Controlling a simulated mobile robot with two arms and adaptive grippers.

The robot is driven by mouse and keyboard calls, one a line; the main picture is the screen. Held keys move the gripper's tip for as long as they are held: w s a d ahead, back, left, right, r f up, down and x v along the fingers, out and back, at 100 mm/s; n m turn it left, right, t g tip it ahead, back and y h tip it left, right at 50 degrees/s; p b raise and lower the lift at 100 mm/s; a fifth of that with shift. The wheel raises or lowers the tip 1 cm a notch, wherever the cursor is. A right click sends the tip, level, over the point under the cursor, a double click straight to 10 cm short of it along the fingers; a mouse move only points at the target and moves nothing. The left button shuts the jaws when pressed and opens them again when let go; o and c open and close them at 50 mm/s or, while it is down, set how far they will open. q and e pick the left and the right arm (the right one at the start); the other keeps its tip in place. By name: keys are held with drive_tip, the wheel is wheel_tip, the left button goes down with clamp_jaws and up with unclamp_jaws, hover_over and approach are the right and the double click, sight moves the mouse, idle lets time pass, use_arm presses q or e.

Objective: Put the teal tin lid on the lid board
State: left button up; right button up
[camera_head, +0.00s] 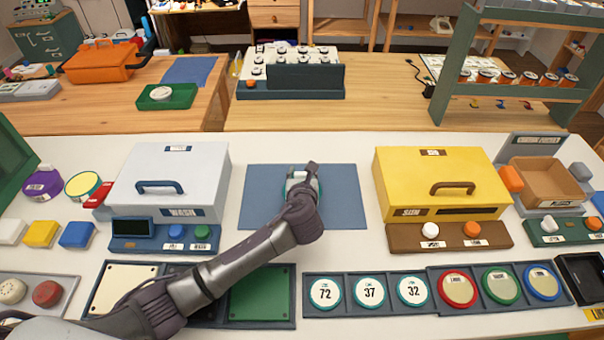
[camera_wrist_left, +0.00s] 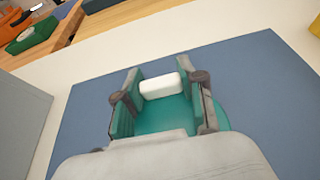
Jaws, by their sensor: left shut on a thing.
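The teal tin lid (camera_wrist_left: 222,116) is round, with a white block-shaped knob (camera_wrist_left: 160,86), and is over the blue mat in the left wrist view. My left gripper (camera_wrist_left: 160,98) is shut on the lid, its fingers on either side of the knob. In the head view my left gripper (camera_head: 302,184) is over the middle of the blue mat (camera_head: 258,203) and mostly covers the lid. I cannot tell whether the lid touches the mat. No board is clearly marked as the lid board. My right gripper is not in view.
A white box (camera_head: 190,158) stands left of the mat and a yellow box (camera_head: 432,178) right of it. In front are a tray with cream (camera_head: 118,286) and green (camera_head: 262,294) panels, numbered discs (camera_head: 370,292) and coloured discs (camera_head: 457,288). Bare table lies around the mat.

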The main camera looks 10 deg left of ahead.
use_arm(q)
drive_tip(key=o, duration=1)
drive_tip(key=shift+o, duration=0.6)
drive_tip(key=shift+s+r, duration=0.1)
drive_tip(key=v, duration=1.2)
drive_tip(key=shift+p, duration=0.35)
